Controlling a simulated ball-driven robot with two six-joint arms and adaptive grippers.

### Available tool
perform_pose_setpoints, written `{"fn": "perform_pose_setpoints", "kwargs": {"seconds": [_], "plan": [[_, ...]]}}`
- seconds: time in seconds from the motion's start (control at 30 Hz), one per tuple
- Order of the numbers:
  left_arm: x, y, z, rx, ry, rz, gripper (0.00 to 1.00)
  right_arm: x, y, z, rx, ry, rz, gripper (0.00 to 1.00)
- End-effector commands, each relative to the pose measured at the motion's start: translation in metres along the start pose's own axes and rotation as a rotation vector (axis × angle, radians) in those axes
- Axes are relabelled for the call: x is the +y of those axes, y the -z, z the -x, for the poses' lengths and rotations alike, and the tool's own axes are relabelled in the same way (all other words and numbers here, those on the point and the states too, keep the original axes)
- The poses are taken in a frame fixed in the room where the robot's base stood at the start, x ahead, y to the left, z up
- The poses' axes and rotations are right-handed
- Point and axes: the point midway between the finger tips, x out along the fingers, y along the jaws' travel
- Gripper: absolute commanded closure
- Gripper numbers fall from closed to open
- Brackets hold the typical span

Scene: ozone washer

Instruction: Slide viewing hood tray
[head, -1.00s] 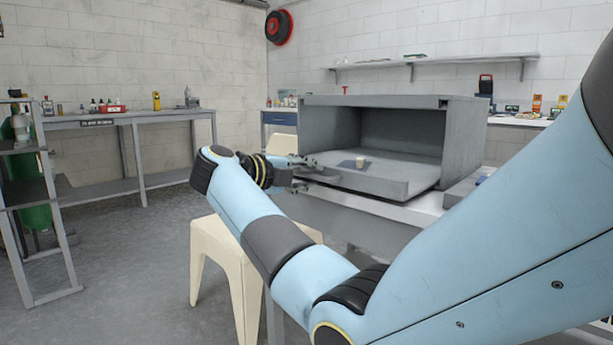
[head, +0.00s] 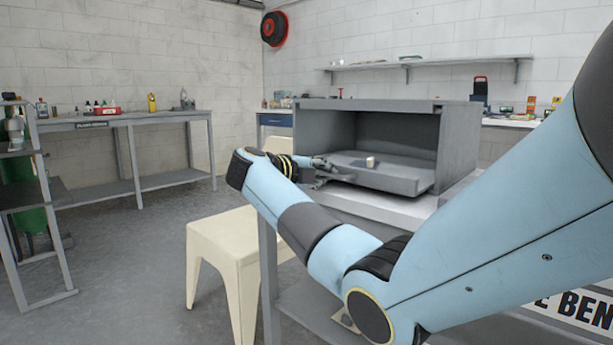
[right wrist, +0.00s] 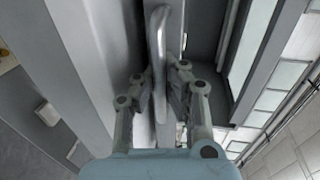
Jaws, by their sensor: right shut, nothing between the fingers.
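The viewing hood (head: 458,145) is a grey open-fronted box on a bench. My right gripper (head: 330,172) is at the left part of the tray's front edge, shut and empty. In the right wrist view a grey bar handle (right wrist: 158,45) runs up the middle, beside the fingers (right wrist: 160,90); I cannot tell whether they touch it. My left gripper is out of view.
The bench top (head: 405,207) extends in front of the hood. A cream stool (head: 228,240) stands below my right arm. A side bench (head: 120,118) with bottles stands at the back left. Open floor lies at the left.

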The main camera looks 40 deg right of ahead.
Motion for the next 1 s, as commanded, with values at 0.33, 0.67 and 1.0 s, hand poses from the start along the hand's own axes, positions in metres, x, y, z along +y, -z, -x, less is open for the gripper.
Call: {"fn": "perform_pose_setpoints", "kwargs": {"seconds": [0.33, 0.67, 1.0], "plan": [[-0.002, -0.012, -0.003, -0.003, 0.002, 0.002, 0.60, -0.015, 0.001, -0.070, 0.001, -0.001, -0.001, 1.00], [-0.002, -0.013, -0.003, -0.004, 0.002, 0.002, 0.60, -0.015, 0.000, -0.073, -0.001, -0.001, -0.001, 1.00], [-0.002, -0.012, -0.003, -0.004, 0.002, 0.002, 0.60, -0.016, 0.001, -0.072, 0.000, -0.001, -0.001, 0.66]]}}
